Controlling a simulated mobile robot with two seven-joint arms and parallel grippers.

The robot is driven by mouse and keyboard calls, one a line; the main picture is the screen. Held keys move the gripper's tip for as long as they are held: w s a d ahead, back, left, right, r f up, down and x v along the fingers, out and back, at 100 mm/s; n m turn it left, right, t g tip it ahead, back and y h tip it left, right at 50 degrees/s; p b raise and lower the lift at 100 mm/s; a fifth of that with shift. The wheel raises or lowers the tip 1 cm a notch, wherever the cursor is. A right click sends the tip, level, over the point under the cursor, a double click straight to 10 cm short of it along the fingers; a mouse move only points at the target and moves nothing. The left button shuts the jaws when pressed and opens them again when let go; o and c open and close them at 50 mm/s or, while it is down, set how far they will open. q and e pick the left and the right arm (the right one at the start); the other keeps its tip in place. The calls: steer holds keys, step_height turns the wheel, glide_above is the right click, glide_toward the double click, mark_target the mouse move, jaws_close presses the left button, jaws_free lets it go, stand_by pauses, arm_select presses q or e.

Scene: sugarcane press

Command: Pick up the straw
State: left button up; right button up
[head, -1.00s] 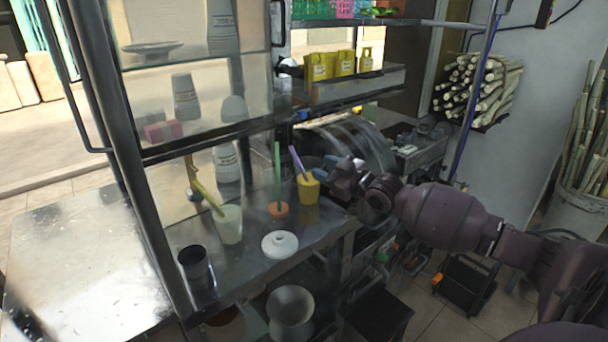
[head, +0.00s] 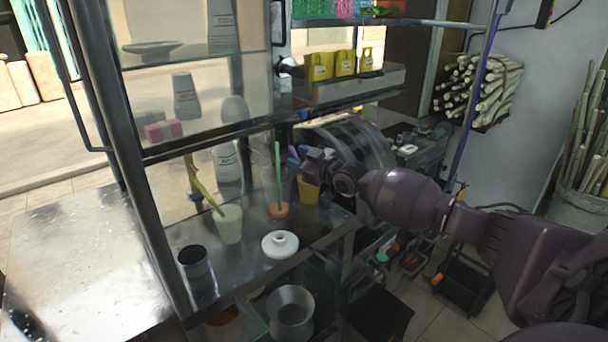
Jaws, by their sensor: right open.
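A purple straw (head: 293,152) leans in a yellow cup (head: 308,191) on the metal counter. The gripper covers most of the straw, and only a bit near its top shows. My right gripper (head: 301,162) is open at the straw, just above the cup. I cannot tell whether the fingers are around the straw or beside it. A green straw (head: 278,168) stands upright in a small orange holder (head: 278,211) to the left of the cup. My left gripper is not in view.
A white lid-like disc (head: 280,244), a pale green cup (head: 229,224) with a stalk in it and a dark metal cup (head: 196,267) stand on the counter (head: 255,267). A shelf frame post (head: 148,215) rises at the left. Yellow packs (head: 345,63) sit above.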

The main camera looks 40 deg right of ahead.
steer(key=shift+w+a, duration=0.15)
steer(key=shift+w, duration=0.55)
steer(key=shift+c, duration=0.4)
jaws_close()
